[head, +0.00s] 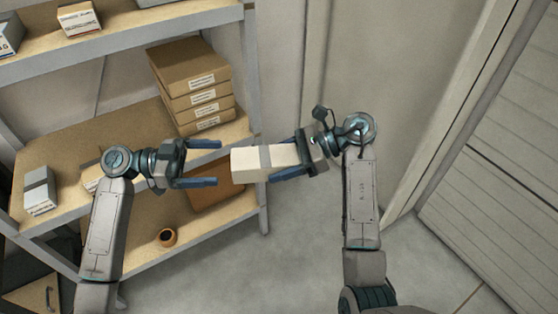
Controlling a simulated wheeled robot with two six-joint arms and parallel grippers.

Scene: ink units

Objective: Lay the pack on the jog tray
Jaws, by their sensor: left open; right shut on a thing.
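I cannot make out a jog tray for certain in this view.
A metal-framed shelf unit (255,110) stands at left, with a stack of brown boxes (190,75), a grey banded pack (40,190) and a brown tape roll (167,238). A slatted door (500,210) is at right. The floor (300,270) between is clear.

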